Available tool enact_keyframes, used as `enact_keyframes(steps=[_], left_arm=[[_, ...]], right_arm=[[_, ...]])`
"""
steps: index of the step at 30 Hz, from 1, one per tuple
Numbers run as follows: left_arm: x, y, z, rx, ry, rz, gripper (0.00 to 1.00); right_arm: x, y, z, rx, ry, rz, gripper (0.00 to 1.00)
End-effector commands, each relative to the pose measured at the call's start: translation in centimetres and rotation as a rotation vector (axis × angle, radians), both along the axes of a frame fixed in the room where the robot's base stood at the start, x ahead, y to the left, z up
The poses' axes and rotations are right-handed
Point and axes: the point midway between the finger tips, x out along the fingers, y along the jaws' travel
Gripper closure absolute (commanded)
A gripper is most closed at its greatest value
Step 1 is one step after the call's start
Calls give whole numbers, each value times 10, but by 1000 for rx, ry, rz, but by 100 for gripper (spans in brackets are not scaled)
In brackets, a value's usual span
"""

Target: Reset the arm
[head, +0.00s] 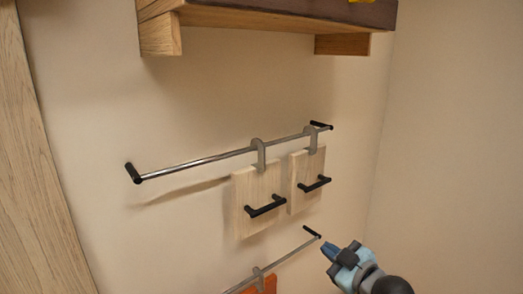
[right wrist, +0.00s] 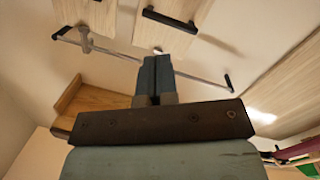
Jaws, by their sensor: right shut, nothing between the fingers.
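My right gripper (head: 329,249) comes in at the lower right of the head view, near the right end of the lower rail (head: 290,256). Its fingers are together with nothing between them, as the right wrist view also shows (right wrist: 155,62). In the head view it appears apart from the boards and rails. My left gripper is not in view.
A metal upper rail (head: 210,159) on the wall carries two pale wooden boards (head: 245,195) (head: 312,165) on hooks, each with a black handle. An orange piece (head: 265,286) hangs from the lower rail. A wooden shelf (head: 250,18) is above.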

Motion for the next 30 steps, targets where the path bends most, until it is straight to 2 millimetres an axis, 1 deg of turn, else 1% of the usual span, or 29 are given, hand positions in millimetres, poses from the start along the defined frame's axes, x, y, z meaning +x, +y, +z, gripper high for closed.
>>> enact_keyframes(steps=[1, 2, 3, 5, 6, 8, 9, 11, 12, 14, 15, 18, 21, 24, 25, 30], left_arm=[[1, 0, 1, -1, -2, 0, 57], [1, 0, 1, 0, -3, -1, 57], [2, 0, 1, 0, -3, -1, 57], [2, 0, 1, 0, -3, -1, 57], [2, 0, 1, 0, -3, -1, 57], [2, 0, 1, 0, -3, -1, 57], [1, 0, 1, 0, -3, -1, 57], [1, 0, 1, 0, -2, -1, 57], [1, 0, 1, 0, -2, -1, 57], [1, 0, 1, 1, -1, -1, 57], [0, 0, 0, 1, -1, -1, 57], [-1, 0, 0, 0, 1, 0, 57], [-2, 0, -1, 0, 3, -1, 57], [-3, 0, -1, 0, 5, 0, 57], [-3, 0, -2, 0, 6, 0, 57], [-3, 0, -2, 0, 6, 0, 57]], right_arm=[[-16, 0, -35, 34, 62, -23, 100], [-24, -1, -52, 50, 91, -39, 100], [-36, -2, -74, 73, 131, -59, 100], [-56, -5, -107, 106, 190, -93, 100], [-71, -7, -128, 124, 230, -118, 100], [-95, -11, -160, 151, 291, -157, 100], [-112, -13, -179, 168, 330, -183, 100], [-140, -17, -209, 189, 392, -226, 100], [-159, -21, -227, 202, 432, -254, 100], [-188, -25, -251, 217, 485, -297, 100], [-207, -28, -265, 225, 521, -323, 100], [-248, -35, -292, 238, 590, -380, 100], [-276, -40, -309, 242, 635, -420, 100], [-291, -43, -316, 245, 658, -439, 100], [-293, -43, -317, 244, 661, -442, 100], [-293, -43, -317, 244, 661, -442, 100]])
